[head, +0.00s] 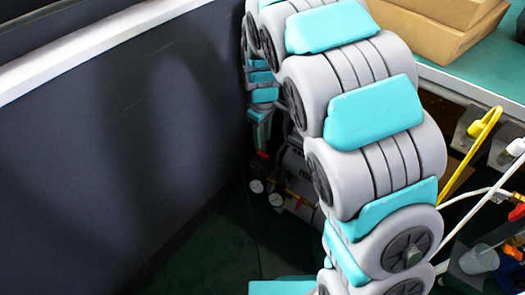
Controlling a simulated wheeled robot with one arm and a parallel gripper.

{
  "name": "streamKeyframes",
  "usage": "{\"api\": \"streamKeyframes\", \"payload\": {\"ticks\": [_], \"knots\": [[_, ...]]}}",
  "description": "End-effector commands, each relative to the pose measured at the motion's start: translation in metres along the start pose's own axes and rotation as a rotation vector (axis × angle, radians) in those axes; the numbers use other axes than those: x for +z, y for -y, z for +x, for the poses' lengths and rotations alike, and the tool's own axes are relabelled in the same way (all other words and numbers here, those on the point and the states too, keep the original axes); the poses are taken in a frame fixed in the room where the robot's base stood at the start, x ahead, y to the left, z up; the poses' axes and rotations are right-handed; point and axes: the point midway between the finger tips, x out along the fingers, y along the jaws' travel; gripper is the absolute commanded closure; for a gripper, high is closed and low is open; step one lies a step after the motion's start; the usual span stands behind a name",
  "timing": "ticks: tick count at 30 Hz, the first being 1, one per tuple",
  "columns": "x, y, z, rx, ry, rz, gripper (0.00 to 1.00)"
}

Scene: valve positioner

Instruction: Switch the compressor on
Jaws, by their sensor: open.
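The compressor (294,163) stands low on the floor near the dark wall, grey, with two round white-faced gauges on its front. My arm hides much of its right side and top. My gripper (262,146) is at the far end of my arm, pointing down at the upper left of the compressor. It is small and dark in this view; it is open, and I see nothing held in it. A small red part (262,154) shows right at its tips; I cannot tell whether it is the compressor's switch or whether the gripper touches it.
A dark wall panel (130,130) with a white ledge (100,45) fills the left. A bench with cardboard boxes (440,25) stands at the upper right. Yellow (473,150) and white hoses hang at the right, near a clear cup (480,259). The dark floor (215,255) is open at bottom centre.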

Motion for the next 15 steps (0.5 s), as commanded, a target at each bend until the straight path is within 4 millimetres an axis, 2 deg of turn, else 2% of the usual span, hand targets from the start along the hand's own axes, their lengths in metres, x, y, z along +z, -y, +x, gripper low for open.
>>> {"api": "streamKeyframes", "payload": {"ticks": [5, 15], "knots": [[0.0, 0.0, 0.016, 0.001, 0.001, 0.0, 0.57], [0.002, 0.001, 0.066, -0.002, 0.004, 0.002, 0.57]]}}
